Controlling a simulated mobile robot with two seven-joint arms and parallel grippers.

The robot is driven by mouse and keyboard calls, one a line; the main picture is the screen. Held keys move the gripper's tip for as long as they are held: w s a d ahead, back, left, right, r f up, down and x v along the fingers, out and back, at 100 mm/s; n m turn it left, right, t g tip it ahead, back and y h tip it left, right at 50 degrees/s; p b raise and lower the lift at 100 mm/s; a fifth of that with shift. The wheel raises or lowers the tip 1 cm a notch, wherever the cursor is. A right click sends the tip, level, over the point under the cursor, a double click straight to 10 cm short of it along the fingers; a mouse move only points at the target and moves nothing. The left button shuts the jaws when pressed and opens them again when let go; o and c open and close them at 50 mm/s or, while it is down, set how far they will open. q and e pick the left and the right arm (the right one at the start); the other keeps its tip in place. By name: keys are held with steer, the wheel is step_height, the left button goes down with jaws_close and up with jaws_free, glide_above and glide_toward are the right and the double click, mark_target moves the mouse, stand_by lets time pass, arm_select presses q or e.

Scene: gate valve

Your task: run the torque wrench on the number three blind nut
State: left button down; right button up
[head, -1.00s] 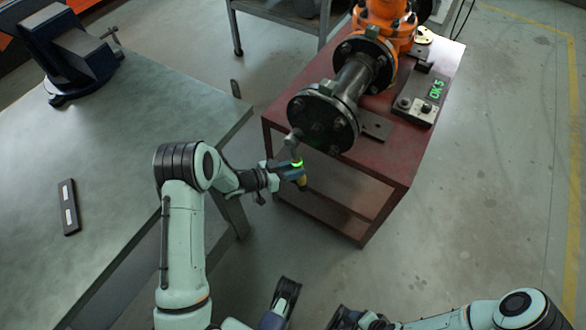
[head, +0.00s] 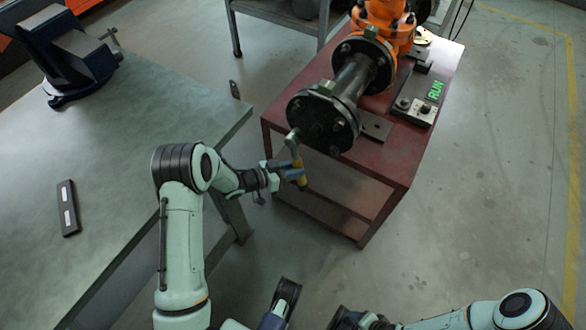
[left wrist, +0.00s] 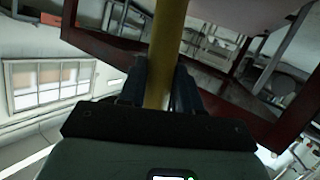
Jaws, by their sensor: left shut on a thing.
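The torque wrench (head: 298,172) has a yellow grip and a grey head end. My left gripper (head: 291,174) is shut on the yellow grip, which also crosses the left wrist view (left wrist: 167,50). The wrench's upper end reaches the lower left edge of the dark round blind flange (head: 318,120), at a nut there. Whether the socket is fully seated on that nut cannot be told. Nut numbers are not readable. Part of my right arm (head: 440,322) shows at the bottom right; its gripper's jaws cannot be made out.
The flange sits on a pipe from an orange valve (head: 385,20) above a red stand (head: 385,175). A grey bench (head: 130,150) with a vise (head: 75,55) stands left. The floor at right is clear.

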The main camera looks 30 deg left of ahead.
arm_select(q)
steer(key=shift+r, duration=0.15)
arm_select(e)
steer(key=shift+s, duration=0.35)
stand_by(0.3)
arm_select(q)
steer(key=shift+s+a+p, duration=0.15)
steer(key=shift+s+p, duration=0.6)
steer(key=shift+s, duration=1.45)
arm_select(e)
steer(key=shift+w+a+r, duration=0.1)
steer(key=shift+w+r, duration=0.05)
steer(key=shift+r, duration=0.6)
